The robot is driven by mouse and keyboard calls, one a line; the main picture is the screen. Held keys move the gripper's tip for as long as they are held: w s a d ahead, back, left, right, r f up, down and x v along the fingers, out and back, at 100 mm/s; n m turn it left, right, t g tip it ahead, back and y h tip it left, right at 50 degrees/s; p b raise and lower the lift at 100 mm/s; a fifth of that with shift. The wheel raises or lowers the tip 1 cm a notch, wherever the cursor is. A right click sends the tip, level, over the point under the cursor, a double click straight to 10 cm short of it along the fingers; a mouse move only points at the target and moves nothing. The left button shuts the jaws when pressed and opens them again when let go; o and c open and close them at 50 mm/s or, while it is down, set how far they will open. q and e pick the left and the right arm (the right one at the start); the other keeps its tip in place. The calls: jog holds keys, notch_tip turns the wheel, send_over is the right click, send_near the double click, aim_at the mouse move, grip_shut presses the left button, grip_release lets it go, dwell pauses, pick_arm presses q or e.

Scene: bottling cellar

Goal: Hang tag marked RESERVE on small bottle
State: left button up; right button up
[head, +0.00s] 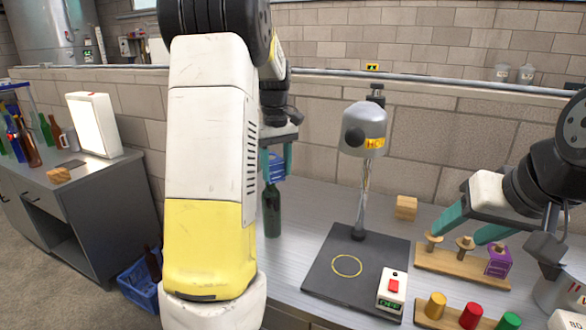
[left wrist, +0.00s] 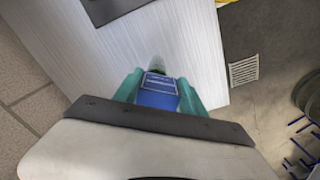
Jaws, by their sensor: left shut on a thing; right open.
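My left gripper (head: 277,158) is shut on a blue tag (head: 276,168), which also shows between the teal fingers in the left wrist view (left wrist: 158,92). Its lettering is too small to read. A dark green bottle (head: 272,212) stands upright on the bench directly below the tag; its top shows just beyond the tag in the left wrist view (left wrist: 157,64). I cannot tell whether the tag is around the neck or above it. My right gripper (head: 458,233) is open and empty over a wooden peg rack (head: 450,268). A purple tag (head: 498,263) hangs at the rack's right end.
A grey heat device (head: 365,130) marked HOT stands over a dark plate (head: 320,270) with a yellow ring. A red-button box (head: 392,288), a wooden block (head: 405,208) and a rack of coloured stoppers (head: 470,316) are nearby. Bare bench lies around the bottle.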

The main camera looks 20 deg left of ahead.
pick_arm(q)
jog(key=shift+f, duration=0.35)
jog(key=shift+f, duration=0.25)
jog(key=shift+f, duration=0.25)
dwell(0.3)
jog(key=shift+f, duration=0.3)
jog(key=shift+f, duration=0.2)
jog(key=shift+f, duration=0.45)
jog(key=shift+f, duration=1.05)
dwell(0.8)
